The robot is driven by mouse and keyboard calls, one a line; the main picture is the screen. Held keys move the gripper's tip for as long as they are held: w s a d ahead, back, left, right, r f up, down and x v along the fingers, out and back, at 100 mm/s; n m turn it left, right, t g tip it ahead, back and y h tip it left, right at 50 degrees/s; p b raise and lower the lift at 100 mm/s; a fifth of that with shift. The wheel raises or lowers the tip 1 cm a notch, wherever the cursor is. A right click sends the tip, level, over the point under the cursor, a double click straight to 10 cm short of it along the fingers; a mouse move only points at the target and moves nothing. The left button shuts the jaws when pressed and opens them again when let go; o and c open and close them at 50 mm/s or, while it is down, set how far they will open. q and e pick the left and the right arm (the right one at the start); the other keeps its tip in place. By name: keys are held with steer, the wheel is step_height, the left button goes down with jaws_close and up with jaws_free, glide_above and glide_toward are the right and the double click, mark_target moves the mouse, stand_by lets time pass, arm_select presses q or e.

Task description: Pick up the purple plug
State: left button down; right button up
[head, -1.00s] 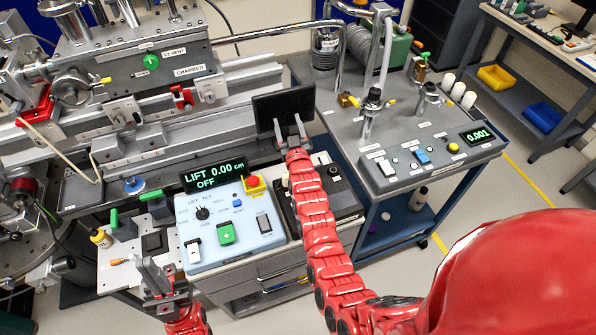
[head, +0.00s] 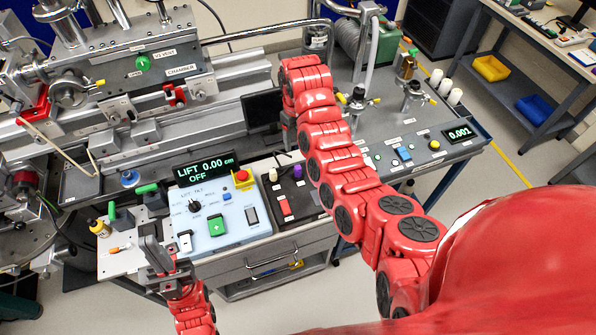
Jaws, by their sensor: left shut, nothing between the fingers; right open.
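The purple plug (head: 297,172) shows as a small purple upright piece at the back of a black panel (head: 286,216), right of the light-blue lift control box (head: 225,212). My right gripper (head: 289,135) hangs pointing down just beyond the plug, apart from it in the picture. It is open, though my red arm hides much of it and its fingertips are hard to make out. My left gripper (head: 158,256) is shut and empty at the lower left, over the front of the cart near the control box.
A red emergency button (head: 241,176) and a pale knob (head: 272,174) stand left of the plug. A dark monitor (head: 262,122) stands behind. Steel chamber equipment (head: 150,60) fills the left; a grey cart (head: 440,115) with valves stands right.

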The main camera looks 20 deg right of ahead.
steer(key=b, duration=0.7)
glide_above(298, 167)
steer(key=f, duration=0.9)
steer(key=shift+a+f, duration=0.15)
steer(key=shift+a, duration=0.05)
steer(key=shift+f, duration=0.6)
steer(key=shift+f+p, duration=0.25)
steer(key=shift+p, duration=0.35)
steer(key=f+p, duration=0.2)
steer(key=f, duration=0.1)
steer(key=shift+d, duration=0.2)
steer(key=shift+f, duration=0.95)
jaws_close()
